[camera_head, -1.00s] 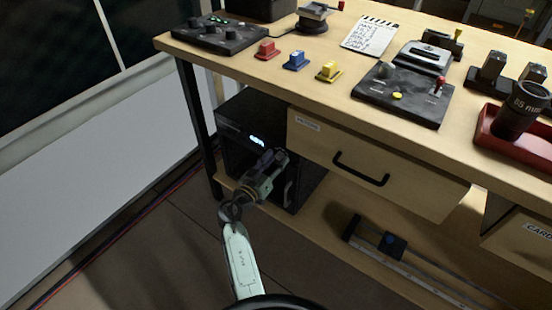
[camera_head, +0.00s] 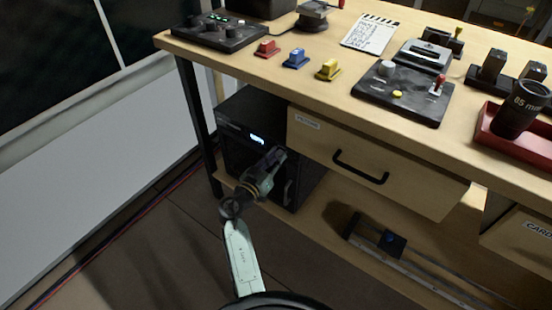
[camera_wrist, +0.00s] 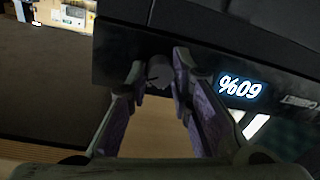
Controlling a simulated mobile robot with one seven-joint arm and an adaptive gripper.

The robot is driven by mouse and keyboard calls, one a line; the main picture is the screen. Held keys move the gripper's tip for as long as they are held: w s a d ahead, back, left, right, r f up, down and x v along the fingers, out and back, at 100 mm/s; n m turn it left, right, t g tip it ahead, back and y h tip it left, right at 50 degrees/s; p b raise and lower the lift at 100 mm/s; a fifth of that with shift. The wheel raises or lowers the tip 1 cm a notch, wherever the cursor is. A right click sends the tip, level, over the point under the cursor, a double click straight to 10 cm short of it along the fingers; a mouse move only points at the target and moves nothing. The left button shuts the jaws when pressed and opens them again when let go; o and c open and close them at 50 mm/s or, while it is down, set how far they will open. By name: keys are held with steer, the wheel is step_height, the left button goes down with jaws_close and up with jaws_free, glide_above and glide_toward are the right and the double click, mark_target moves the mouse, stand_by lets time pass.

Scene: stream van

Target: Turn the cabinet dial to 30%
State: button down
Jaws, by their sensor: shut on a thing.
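The black cabinet (camera_head: 233,158) stands under the workbench at the left, with a lit display (camera_head: 257,140) on its front. The small dark dial (camera_wrist: 158,72) is on the same front panel, beside the display. My gripper (camera_wrist: 160,80) is shut on the dial, one finger on each side. In the head view my gripper (camera_head: 277,156) reaches the cabinet's upper front and hides the dial.
A wooden drawer (camera_head: 330,165) with a black handle is just right of the cabinet. The workbench top (camera_head: 215,58) overhangs above, and a table leg (camera_head: 194,120) stands at the left. The lower shelf (camera_head: 320,225) carries a rail-like device.

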steer(key=shift+n, duration=0.3)
steer(key=n, duration=0.4)
steer(key=shift+n+b, duration=0.3)
steer(key=shift+b, duration=0.05)
steer(key=n+p, duration=0.1)
steer(key=n, duration=0.5)
steer(key=shift+a+r+g, duration=0.1)
steer(key=shift+r+g, duration=0.05)
steer(key=shift+g, duration=0.25)
steer(key=n+p, duration=0.3)
steer(key=n, duration=0.3)
steer(key=shift+h, duration=0.3)
steer(key=n+p, duration=0.1)
steer(key=n, duration=0.1)
steer(key=n+p, duration=0.2)
steer(key=n, duration=0.1)
steer(key=shift+g+h, duration=0.3)
steer(key=shift+n+p, duration=0.3)
steer(key=shift+n, duration=0.1)
steer(key=c, duration=1.4)
jaws_free()
